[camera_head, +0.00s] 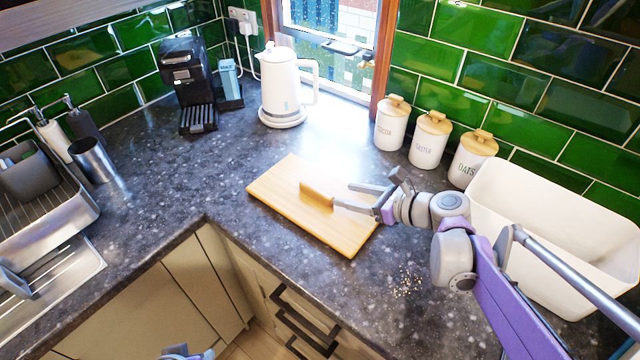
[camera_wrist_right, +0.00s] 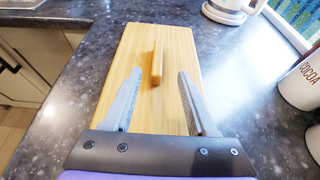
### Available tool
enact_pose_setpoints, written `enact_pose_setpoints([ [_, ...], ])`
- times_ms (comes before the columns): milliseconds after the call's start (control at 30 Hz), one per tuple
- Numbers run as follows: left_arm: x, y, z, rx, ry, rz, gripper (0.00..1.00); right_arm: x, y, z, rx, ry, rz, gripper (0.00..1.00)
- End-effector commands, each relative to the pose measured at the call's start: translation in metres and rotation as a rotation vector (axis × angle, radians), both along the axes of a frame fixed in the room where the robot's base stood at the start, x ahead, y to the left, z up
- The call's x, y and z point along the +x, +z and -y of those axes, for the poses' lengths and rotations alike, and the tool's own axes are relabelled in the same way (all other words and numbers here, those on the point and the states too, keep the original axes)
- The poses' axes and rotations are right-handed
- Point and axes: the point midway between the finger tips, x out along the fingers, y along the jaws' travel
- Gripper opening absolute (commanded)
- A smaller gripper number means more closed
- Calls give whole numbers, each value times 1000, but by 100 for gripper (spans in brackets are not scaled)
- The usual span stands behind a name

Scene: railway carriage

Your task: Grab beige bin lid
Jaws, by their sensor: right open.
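The beige bin lid (camera_head: 278,188) is a flat wooden rectangle lying on the dark counter. It has a raised bar handle (camera_head: 315,195) near its middle. My right gripper (camera_head: 345,196) is open above the lid, just right of the handle. In the right wrist view the lid (camera_wrist_right: 130,55) lies beneath the two spread fingers (camera_wrist_right: 160,74). There the handle (camera_wrist_right: 157,65) shows between the fingertips, and I cannot tell whether it is fully between them. A small part of my left arm (camera_head: 187,353) shows at the bottom edge, its jaws not clear.
An open white bin (camera_head: 500,215) stands on the right, beside my right arm. Three white canisters (camera_head: 430,142) line the wall. A white kettle (camera_head: 285,90) and a coffee machine (camera_head: 187,85) stand behind. A sink rack (camera_head: 50,205) is at left. The counter left of the lid is clear.

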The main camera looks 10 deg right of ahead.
Motion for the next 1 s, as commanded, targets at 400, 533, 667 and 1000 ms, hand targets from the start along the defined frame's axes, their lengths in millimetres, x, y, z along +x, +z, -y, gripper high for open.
enact_pose_setpoints([
  [400, -1, -2, 0, 0, 0, -1, 50, 37, -20, -30, 1, 2, 0, 57],
  [533, 0, -2, 0, 0, 0, -1, 50, 43, -24, -35, 0, 2, 0, 57],
  [667, 0, -1, 0, 0, 0, -1, 50, 55, -31, -46, 0, 4, 0, 57],
  [1000, 0, -1, 0, 0, 0, 0, 50, 77, -44, -63, 0, 1, 0, 57],
])
